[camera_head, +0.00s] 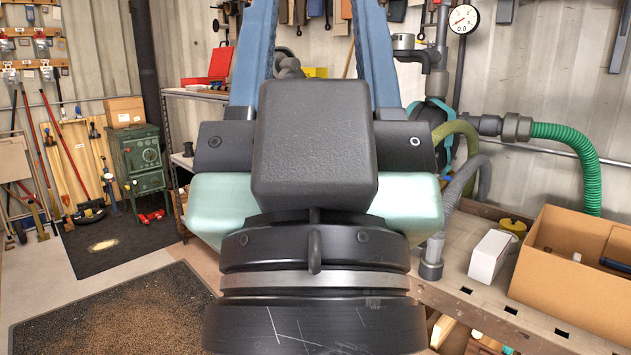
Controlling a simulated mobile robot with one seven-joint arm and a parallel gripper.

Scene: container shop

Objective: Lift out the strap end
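I cannot make out a strap end anywhere in the head view. My own arm, with black, mint-green and blue parts, fills the middle of the picture and hides what lies behind it. My gripper and its fingers do not show, so I cannot see what they are near or whether they hold anything.
On the right, a workbench (454,291) bears an open cardboard box (560,292) and a white carton (490,257). A green hose (577,139) hangs behind. On the left are a green stove (139,163) and hanging tools. Dark mats (115,312) lie on open floor.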

